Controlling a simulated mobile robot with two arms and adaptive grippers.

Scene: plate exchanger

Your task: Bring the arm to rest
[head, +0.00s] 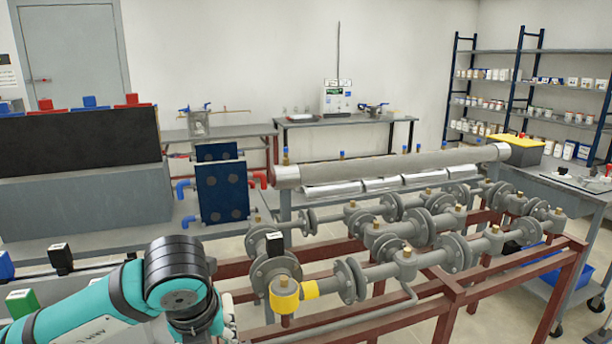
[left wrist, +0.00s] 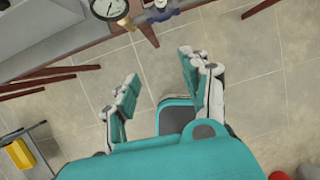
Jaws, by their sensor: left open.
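My left arm (head: 120,290), teal with a dark joint cap, comes in from the lower left in the head view. Its wrist end sits at the bottom, left of the pipe rack; the gripper there is mostly hidden or cut off by the frame's edge. In the left wrist view my left gripper (left wrist: 158,66) is open, its two fingers spread apart with nothing between them. Tiled floor shows beyond it. My right gripper is in neither view.
The grey pipework (head: 385,270) with a yellow fitting (head: 284,298) stands close right of my arm. A blue plate exchanger (head: 223,192) stands behind. A pressure gauge (left wrist: 108,8) and a blue valve (left wrist: 160,13) lie beyond the fingers. Open floor (left wrist: 255,70) shows around the gripper.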

